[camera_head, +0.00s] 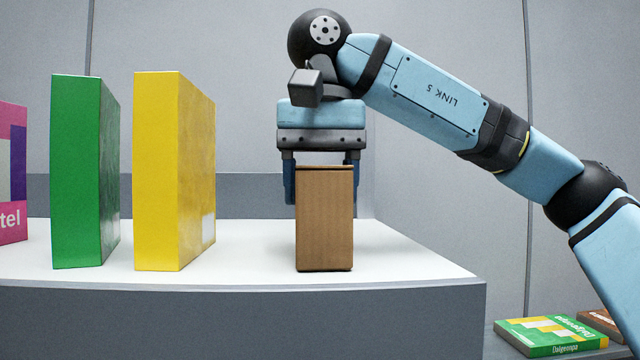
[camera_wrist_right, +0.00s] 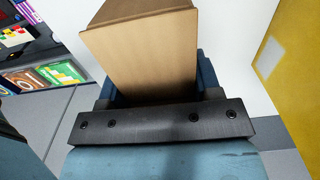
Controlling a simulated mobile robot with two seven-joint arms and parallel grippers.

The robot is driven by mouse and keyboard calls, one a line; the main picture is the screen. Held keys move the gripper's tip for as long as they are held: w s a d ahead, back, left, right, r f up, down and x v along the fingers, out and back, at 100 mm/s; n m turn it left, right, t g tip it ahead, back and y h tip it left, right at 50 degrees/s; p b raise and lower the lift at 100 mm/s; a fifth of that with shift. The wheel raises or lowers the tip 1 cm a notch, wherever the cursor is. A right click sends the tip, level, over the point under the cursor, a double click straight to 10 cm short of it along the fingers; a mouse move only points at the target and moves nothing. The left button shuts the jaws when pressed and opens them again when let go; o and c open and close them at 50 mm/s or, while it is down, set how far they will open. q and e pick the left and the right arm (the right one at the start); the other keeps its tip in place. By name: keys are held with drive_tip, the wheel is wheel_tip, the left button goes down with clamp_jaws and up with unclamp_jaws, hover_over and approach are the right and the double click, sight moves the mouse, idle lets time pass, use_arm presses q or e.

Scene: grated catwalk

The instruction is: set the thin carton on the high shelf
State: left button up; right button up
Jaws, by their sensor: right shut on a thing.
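The thin carton (camera_head: 324,225) is plain brown cardboard and stands upright over the right part of the white-topped high shelf (camera_head: 400,252). My right gripper (camera_head: 321,182) comes down from above and is shut on the carton's upper part, one finger on each side. In the head view the carton's base looks at the level of the shelf top, but I cannot tell whether it touches. In the right wrist view the carton (camera_wrist_right: 145,50) lies between the blue fingers. My left gripper is not in view.
A yellow box (camera_head: 160,180) and a green box (camera_head: 78,180) stand left of the carton, with a pink box (camera_head: 10,215) at the far left. White surface is clear between yellow box and carton. Lower down at right lies a flat green box (camera_head: 550,335).

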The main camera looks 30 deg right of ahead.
drive_tip(key=shift+s, duration=0.1)
drive_tip(key=o, duration=0.7)
drive_tip(key=shift+a+f, duration=0.1)
drive_tip(key=shift+c, duration=0.2)
drive_tip(key=o, duration=0.4)
drive_tip(key=shift+o, duration=0.2)
wheel_tip(320, 180, up, 12)
